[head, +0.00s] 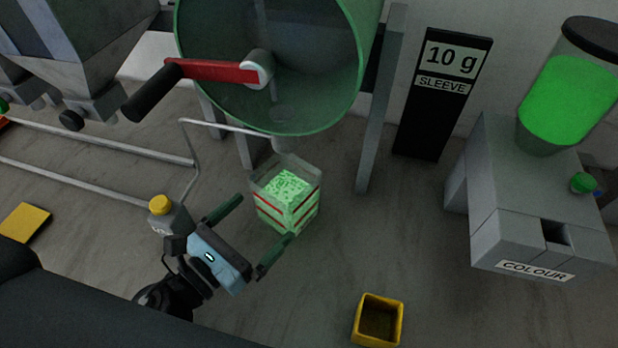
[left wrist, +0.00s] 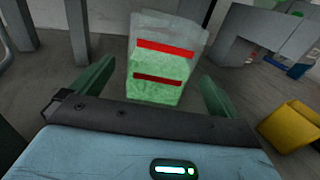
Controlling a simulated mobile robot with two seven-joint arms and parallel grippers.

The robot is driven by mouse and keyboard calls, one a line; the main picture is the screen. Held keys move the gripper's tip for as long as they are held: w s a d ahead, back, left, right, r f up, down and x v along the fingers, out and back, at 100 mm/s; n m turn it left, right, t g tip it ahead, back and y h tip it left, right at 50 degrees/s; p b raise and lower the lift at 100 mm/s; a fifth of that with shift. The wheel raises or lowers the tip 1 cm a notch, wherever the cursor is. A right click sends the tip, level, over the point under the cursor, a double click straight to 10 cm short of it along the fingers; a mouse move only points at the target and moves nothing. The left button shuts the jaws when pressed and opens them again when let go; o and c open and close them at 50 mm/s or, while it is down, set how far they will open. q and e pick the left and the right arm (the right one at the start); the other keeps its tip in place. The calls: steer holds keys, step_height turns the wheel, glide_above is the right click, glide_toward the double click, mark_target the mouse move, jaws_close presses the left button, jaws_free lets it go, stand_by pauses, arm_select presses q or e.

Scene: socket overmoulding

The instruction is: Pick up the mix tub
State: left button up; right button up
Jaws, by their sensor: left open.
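The mix tub (head: 287,194) is a clear square tub with red bands, filled most of the way with green granules. It stands on the floor below the large green drum. In the left wrist view the tub (left wrist: 160,65) is upright, ahead of and between the two fingers. My left gripper (head: 250,229) is open, its green fingers spread toward the tub's near side. One fingertip is near the tub's lower front and the other is to its left. I cannot tell whether either touches it. My right gripper is not in view.
A green drum (head: 322,115) with a red crank arm (head: 215,70) hangs over the tub on grey legs. A yellow box (head: 378,320) is at the front. A grey colour dispenser (head: 520,200) stands right.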

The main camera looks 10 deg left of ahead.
mark_target(269, 210)
arm_select(q)
steer(key=shift+w+d, duration=0.15)
steer(key=shift+w, duration=0.15)
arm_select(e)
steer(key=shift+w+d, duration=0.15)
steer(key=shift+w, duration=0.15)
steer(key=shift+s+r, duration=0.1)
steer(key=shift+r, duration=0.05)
arm_select(q)
steer(key=shift+w+d+r, duration=0.1)
steer(key=shift+w+r, duration=0.05)
steer(key=shift+w, duration=0.15)
steer(key=shift+p+x, duration=0.35)
steer(key=shift+x, duration=0.6)
steer(key=shift+p+x, duration=0.55)
steer(key=shift+x, duration=2.05)
steer(key=shift+s, duration=0.1)
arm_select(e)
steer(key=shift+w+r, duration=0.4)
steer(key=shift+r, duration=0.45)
